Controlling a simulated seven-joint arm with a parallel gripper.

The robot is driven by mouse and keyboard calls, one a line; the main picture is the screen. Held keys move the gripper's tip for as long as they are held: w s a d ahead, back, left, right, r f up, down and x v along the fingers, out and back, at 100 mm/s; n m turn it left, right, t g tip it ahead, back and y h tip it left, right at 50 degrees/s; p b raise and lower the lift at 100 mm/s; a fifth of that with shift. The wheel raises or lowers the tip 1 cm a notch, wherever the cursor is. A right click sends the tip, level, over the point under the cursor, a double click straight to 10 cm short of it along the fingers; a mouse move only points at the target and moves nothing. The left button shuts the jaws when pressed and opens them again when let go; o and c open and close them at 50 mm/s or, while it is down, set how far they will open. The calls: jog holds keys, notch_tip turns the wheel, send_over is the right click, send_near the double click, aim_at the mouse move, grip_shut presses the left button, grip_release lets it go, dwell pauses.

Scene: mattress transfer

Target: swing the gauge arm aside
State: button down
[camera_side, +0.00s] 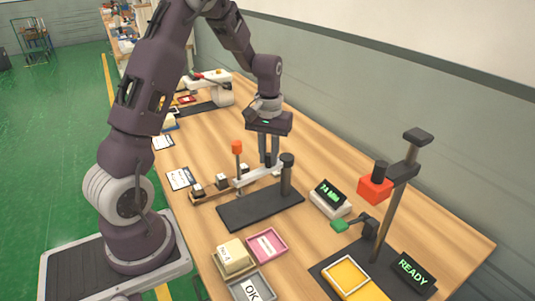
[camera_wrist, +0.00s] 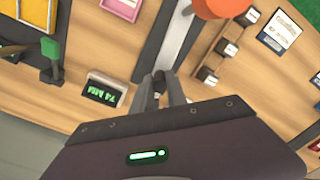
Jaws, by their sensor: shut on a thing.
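The gauge arm (camera_side: 256,177) is a pale bar that runs left from a dark upright post (camera_side: 287,178) over a black base plate (camera_side: 262,208). An orange knob (camera_side: 237,147) stands on a thin rod at its left end. My gripper (camera_side: 268,161) points down and is shut on the gauge arm, at a small dark peg on the bar near the post. In the wrist view the fingers (camera_wrist: 164,88) close around the dark peg, with the pale bar (camera_wrist: 178,35) running away toward the orange knob (camera_wrist: 218,6). The fingers partly hide the peg.
A 74 MM display (camera_side: 330,197) stands right of the post. A stand with a red block (camera_side: 375,190) and a yellow tray (camera_side: 346,276) is at the front right. A pink tray (camera_side: 267,245), a grey OK tray (camera_side: 252,289) and a cream block (camera_side: 233,255) lie in front. Small blocks (camera_side: 197,189) stand left.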

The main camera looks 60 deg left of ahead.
jog(key=w+d+n, duration=0.4)
jog(key=d+n, duration=0.1)
jog(key=n, duration=0.7)
jog(key=shift+w+d+n, duration=0.15)
jog(key=shift+d+n, duration=0.05)
jog(key=shift+n, duration=0.2)
jog(key=shift+w, duration=0.1)
dwell(0.3)
jog(key=c, duration=1.3)
grip_release()
notch_tip(320, 180, up, 7)
jog(key=shift+r, duration=0.1)
